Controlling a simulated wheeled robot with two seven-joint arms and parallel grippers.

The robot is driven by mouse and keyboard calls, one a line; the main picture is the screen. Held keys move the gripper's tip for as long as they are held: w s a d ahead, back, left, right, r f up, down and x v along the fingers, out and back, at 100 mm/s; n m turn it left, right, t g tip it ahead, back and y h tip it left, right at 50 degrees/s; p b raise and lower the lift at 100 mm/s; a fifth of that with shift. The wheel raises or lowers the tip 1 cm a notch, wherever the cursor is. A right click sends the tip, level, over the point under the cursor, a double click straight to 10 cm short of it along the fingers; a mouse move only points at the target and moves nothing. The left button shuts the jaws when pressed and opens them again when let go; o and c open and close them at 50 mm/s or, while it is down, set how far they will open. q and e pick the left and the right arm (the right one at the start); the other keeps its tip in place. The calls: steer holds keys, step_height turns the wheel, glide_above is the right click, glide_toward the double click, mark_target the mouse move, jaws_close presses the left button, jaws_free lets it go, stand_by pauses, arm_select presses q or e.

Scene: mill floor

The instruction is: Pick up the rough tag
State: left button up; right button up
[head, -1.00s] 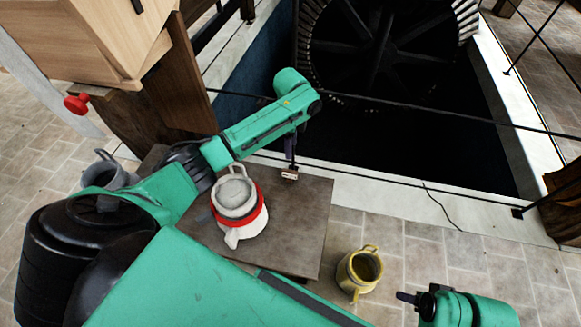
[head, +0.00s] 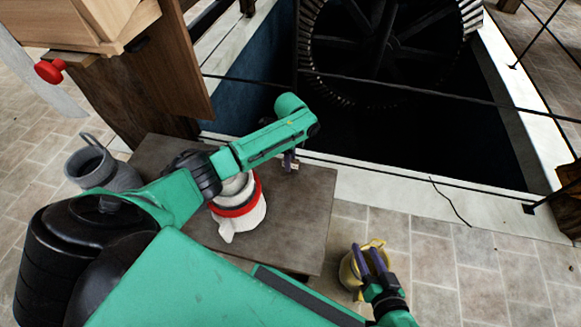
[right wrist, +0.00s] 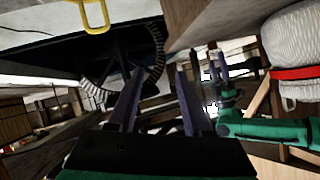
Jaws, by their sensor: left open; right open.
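A small pale tag-like piece (head: 290,167) is at the far edge of the brown table in the head view, partly hidden by my left gripper. I cannot tell its texture. My left gripper (head: 290,159) is open, pointing down right at the piece; whether they touch is unclear. My right gripper (head: 369,259) is open and empty, with its two purple fingers in front of the yellow mug in the head view. The same open fingers show in the right wrist view (right wrist: 157,85).
A white sack-like bundle with a red band (head: 238,212) stands on the brown table (head: 300,225) under my left arm. A grey jug (head: 105,172) is at left, a yellow mug (head: 349,272) at right. Thin rails and a dark wheel pit (head: 420,130) lie beyond.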

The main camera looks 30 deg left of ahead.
arm_select(q)
steer(key=shift+f, duration=0.1)
jaws_close()
